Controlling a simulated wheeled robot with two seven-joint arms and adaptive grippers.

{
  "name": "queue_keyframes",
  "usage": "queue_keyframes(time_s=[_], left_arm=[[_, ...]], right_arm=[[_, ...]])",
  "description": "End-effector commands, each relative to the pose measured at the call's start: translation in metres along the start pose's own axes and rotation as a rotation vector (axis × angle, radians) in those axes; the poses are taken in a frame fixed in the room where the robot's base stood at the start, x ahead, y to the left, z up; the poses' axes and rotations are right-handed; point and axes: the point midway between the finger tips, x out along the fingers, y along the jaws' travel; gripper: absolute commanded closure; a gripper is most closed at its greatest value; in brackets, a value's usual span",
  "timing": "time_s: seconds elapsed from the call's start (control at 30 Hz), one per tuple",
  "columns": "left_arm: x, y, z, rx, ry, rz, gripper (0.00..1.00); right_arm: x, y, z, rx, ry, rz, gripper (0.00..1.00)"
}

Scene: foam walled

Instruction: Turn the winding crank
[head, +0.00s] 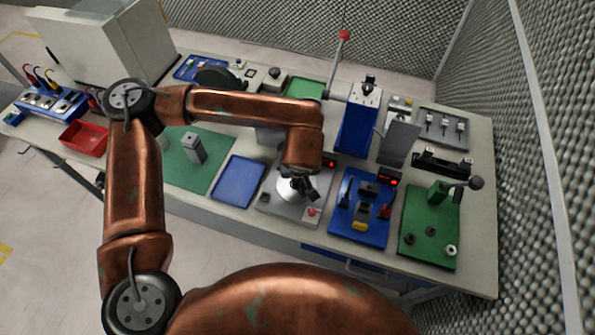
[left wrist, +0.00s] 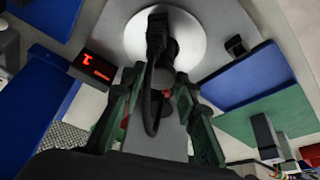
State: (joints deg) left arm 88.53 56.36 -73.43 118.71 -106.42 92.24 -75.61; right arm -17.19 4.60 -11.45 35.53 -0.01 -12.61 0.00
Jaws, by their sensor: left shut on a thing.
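The winding station has a grey base plate (head: 268,209) with a pale round disc (head: 285,190), a red button (head: 311,212) and a small red-lit display (head: 329,162). In the left wrist view the white disc (left wrist: 192,48) lies just beyond the fingers, with the display (left wrist: 93,66) to the left. My left gripper (head: 299,188) points down over the disc. In the left wrist view its dark green fingers (left wrist: 163,95) are shut around the dark crank handle (left wrist: 170,50), whose lower part is mostly hidden between them. My right gripper is not in view.
A blue tray (head: 237,182) lies left of the station. A blue fixture (head: 360,226) with small parts stands close on the right, then a green plate (head: 417,240) with a ball-ended lever. A tall blue lever press (head: 356,128) stands behind. Foam walls close off the back and right.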

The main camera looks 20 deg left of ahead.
Motion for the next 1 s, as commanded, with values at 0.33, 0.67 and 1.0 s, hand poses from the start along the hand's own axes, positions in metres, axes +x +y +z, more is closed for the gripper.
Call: queue_keyframes(time_s=[0.33,0.67,1.0], left_arm=[[0.002,-0.002,-0.001,0.146,0.003,0.062,0.96],[0.001,-0.002,-0.002,0.237,0.003,0.100,0.96],[0.000,-0.002,-0.002,0.270,0.003,0.113,0.96]], right_arm=[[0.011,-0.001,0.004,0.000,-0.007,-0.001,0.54],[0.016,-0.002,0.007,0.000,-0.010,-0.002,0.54],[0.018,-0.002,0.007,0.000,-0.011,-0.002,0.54]])
